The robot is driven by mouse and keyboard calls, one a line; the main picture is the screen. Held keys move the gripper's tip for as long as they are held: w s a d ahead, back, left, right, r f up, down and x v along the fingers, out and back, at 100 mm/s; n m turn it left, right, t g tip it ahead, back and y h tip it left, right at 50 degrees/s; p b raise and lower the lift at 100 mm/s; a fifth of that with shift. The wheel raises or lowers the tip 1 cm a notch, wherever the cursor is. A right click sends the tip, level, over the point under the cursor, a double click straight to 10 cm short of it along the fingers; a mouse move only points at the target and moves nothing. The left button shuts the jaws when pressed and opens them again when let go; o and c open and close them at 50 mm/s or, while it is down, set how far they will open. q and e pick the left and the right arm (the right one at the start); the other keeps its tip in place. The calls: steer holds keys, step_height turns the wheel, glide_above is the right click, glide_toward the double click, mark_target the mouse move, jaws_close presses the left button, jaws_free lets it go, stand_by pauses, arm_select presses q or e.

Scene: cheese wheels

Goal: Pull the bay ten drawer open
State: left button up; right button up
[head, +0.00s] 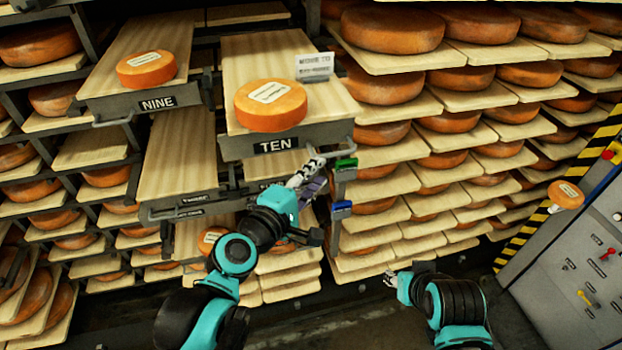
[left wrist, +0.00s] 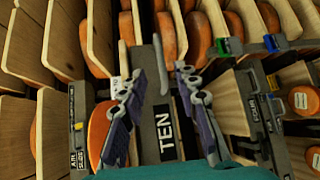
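The bay ten drawer is a wooden board with a grey front labelled TEN (head: 277,146). An orange cheese wheel (head: 270,106) and a small printed card (head: 314,67) sit on it. My left gripper (head: 310,172) is just below and right of the label. In the left wrist view, the TEN front (left wrist: 165,130) shows between its two spread fingers (left wrist: 160,75). A grey bar that looks like the handle (left wrist: 160,62) lies between the fingertips, with gaps visible on both sides. My right gripper (head: 391,279) is low, away from the drawers, and too small to read.
The NINE drawer (head: 157,102) with its own cheese stands out at the left, its handle projecting. Another drawer (head: 182,203) is below. Green (head: 346,163) and blue (head: 341,207) tags are close right of my left gripper. A control panel (head: 590,260) stands at far right.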

arm_select(q)
steer(key=shift+v, duration=0.85)
steer(key=shift+f, duration=0.1)
steer(key=s+a+f+m+g+y+b, duration=0.2)
steer(key=f+b, duration=0.9)
steer(key=f, duration=0.6)
steer(key=s+a+f+m+g+y+b, duration=0.3)
steer(key=s+a+f+m+b, duration=0.2)
steer(key=f+b, duration=0.7)
steer(key=s+a+f+m+g+y+b, duration=0.2)
steer(key=s+a+f+m+b, duration=0.2)
steer(key=f, duration=1.8)
steer(key=a+m+b, duration=0.3)
steer(key=a+b, duration=0.1)
steer(key=b, duration=0.4)
steer(key=shift+f+y, duration=0.3)
